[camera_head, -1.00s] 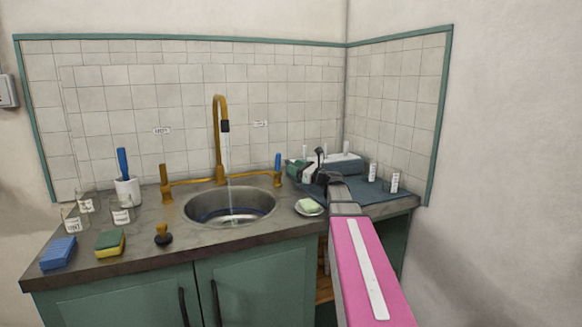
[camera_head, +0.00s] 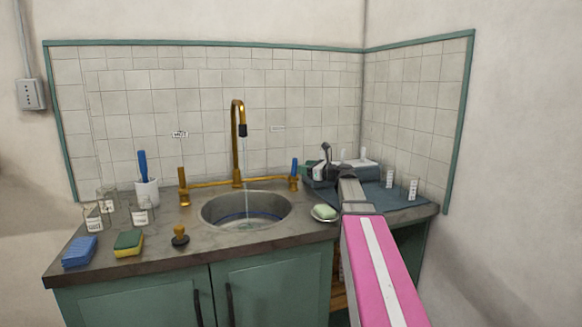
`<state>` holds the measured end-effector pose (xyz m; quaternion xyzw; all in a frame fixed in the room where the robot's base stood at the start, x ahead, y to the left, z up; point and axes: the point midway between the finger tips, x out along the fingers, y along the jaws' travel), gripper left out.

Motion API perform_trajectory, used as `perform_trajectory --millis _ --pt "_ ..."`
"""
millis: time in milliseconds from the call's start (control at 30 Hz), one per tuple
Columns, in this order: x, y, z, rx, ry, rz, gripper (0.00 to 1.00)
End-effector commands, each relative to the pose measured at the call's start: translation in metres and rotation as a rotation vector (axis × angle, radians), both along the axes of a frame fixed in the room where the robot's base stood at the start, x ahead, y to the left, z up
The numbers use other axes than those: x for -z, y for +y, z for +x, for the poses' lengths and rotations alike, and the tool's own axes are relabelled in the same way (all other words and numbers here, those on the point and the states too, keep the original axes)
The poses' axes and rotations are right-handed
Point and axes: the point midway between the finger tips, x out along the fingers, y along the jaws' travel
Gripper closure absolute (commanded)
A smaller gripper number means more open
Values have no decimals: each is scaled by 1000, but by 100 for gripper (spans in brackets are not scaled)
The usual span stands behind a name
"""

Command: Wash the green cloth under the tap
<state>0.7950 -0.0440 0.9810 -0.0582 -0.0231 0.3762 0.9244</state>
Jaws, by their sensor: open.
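The brass tap (camera_head: 238,140) stands behind the round metal sink (camera_head: 207,212), and a thin stream of water runs from its dark nozzle into the basin. My gripper (camera_head: 318,168) is open over the right end of the counter, to the right of the tap and near the grey-blue mat (camera_head: 405,203). My arm's pink link and wrist cover part of the counter there. I cannot clearly make out the green cloth; the area around my gripper is small and partly hidden.
Soap lies on a dish (camera_head: 323,213) right of the sink. A green-yellow sponge (camera_head: 128,243), a blue sponge (camera_head: 80,251), a stopper (camera_head: 180,236), labelled glasses (camera_head: 142,216) and a white cup with a blue-handled brush (camera_head: 147,191) stand on the left. A grey-blue tray is behind my gripper.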

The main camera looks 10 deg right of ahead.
Motion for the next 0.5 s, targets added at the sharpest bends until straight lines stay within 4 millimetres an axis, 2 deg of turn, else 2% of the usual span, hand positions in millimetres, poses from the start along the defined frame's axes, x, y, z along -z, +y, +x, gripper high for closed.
perform_trajectory --millis 33,200,500 --pt "0 7 10 -2 0 0 48" --pt "0 29 32 -2 -1 -1 48" --pt "0 53 54 -1 -1 0 48"
